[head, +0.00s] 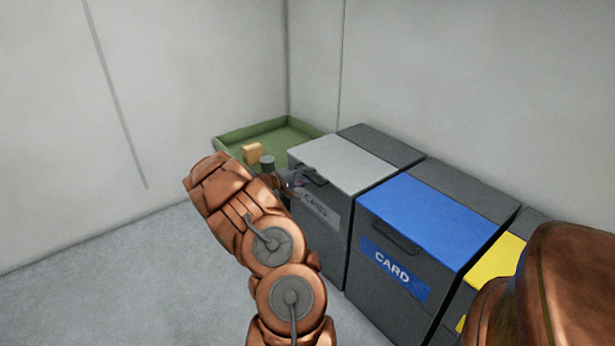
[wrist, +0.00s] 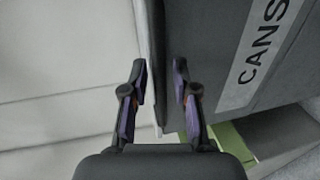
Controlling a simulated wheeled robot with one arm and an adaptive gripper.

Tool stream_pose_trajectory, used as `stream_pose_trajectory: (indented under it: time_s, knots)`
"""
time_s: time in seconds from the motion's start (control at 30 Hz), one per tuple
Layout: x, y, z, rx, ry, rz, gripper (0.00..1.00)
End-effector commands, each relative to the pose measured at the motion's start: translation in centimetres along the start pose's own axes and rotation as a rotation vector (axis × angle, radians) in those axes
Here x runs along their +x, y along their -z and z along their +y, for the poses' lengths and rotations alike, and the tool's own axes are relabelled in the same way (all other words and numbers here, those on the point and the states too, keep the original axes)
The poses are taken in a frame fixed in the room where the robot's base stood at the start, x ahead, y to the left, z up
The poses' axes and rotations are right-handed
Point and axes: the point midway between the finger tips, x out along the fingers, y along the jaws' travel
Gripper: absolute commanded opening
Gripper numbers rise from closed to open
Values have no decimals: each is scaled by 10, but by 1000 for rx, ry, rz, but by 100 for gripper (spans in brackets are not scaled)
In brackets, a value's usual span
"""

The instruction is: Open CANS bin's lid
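The CANS bin (head: 322,226) is a dark grey box with a light grey lid (head: 345,163), which is shut. A dark handle (head: 313,177) sits at the lid's front edge, above the label. The wrist view shows the bin's dark front (wrist: 215,50) with the "CANS" label (wrist: 260,50) turned sideways. My gripper (wrist: 158,82) is open, its two fingers apart on either side of the line between the pale area and the dark front. I cannot tell whether it touches anything. In the head view my gripper (head: 291,184) is small, close to the handle and partly hidden by my arm.
The blue-lidded CARD bin (head: 392,274) stands right beside the CANS bin, with a yellow-lidded bin (head: 494,262) further right. A green tray (head: 247,131) holding a tan block (head: 252,153) lies behind, left of the bins. The floor at left is clear.

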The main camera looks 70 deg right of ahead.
Motion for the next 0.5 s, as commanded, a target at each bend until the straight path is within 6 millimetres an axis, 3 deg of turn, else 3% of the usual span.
stream_pose_trajectory:
  time_s: [0.23,0.5]
  knots:
    - [0,0,0,0,0,0,0]
    - [0,0,0,0,0,1,0]
